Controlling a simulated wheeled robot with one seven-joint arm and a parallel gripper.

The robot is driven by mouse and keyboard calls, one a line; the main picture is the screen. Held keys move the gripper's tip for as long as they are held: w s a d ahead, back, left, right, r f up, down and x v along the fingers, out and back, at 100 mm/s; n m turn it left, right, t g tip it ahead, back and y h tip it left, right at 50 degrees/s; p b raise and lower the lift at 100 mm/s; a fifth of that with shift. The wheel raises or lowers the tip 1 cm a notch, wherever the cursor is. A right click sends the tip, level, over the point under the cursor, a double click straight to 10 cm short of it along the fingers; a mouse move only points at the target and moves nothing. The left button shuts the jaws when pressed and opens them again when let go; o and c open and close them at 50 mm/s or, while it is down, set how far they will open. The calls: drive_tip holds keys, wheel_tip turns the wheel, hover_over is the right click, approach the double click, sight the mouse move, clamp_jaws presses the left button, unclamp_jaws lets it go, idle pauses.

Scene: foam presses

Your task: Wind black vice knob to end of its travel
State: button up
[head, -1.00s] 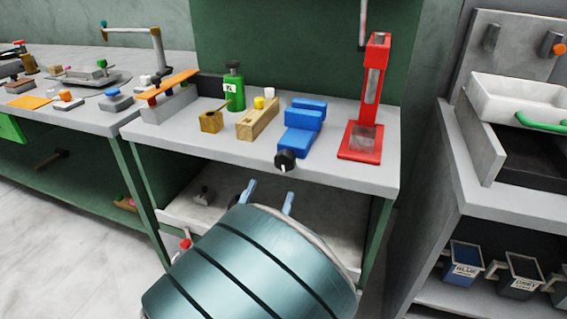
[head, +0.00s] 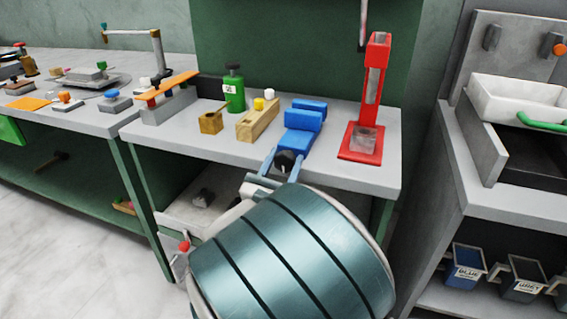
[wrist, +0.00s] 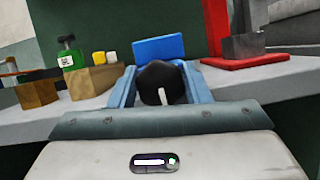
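The blue vice (head: 301,126) stands near the front edge of the middle bench. Its black knob (head: 285,162) faces me at the front. In the wrist view the black knob (wrist: 162,83), with a white mark pointing down, sits between my fingers. The blue vice (wrist: 158,48) shows behind it. My gripper (head: 283,165) is open around the knob, one finger on each side. I cannot tell whether the fingers touch the knob.
A red press (head: 362,130) stands to the right of the vice. A wooden block (head: 256,124), a green bottle (head: 234,92) and a small wooden block (head: 211,122) stand to the left. The bench front edge (head: 345,182) lies close to my gripper.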

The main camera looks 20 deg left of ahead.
drive_tip(key=shift+c, duration=0.6)
drive_tip(key=shift+m+g+h, duration=0.3)
drive_tip(key=shift+m+h, duration=1)
drive_tip(key=shift+m, duration=1.1)
drive_tip(key=o, duration=1)
drive_tip(key=shift+d+f, duration=0.1)
drive_tip(key=shift+n, duration=0.4)
